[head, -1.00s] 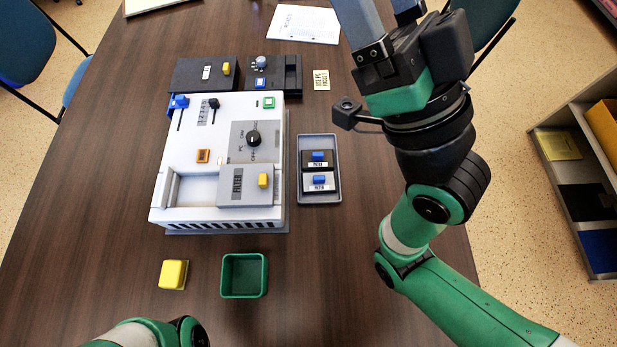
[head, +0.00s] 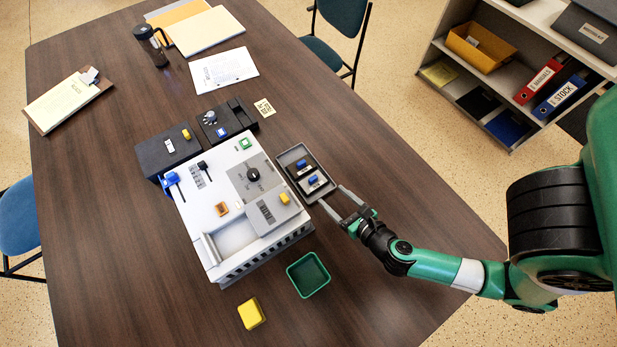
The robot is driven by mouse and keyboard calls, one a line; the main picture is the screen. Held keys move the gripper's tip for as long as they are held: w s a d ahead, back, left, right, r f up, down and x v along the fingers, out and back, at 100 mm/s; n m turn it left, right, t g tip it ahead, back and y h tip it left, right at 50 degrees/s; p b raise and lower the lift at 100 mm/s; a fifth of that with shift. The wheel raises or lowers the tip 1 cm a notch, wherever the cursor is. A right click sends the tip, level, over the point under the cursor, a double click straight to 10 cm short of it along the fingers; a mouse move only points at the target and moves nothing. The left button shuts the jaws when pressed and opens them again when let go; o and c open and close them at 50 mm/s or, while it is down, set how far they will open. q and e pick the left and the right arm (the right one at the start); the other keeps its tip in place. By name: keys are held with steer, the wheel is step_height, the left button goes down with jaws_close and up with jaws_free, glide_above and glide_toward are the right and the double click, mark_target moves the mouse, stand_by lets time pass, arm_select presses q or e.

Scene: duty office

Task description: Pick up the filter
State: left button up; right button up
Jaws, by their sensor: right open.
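A grey tray (head: 290,154) lies right of the white machine (head: 205,195). It holds two small blocks with blue grips: a dark one (head: 300,166) at the back and a lighter one (head: 314,181) nearer the front. Their labels are too small to read surely, so I cannot tell which is the filter. My right gripper (head: 331,195) is open and empty, its two fingers pointing at the tray's front right corner. I cannot tell whether it touches the tray. My left gripper is not in view.
The machine has a grey lid with a yellow knob (head: 284,198). A green open box (head: 308,275) and a yellow block (head: 251,313) stand in front. Dark modules (head: 168,150) sit behind it. Clear table lies right of the box.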

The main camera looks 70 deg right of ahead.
mark_target(314, 180)
steer(key=x, duration=0.6)
steer(key=shift+r, duration=0.2)
steer(key=shift+b+x, duration=0.55)
steer(key=shift+x, duration=2.1)
jaws_close()
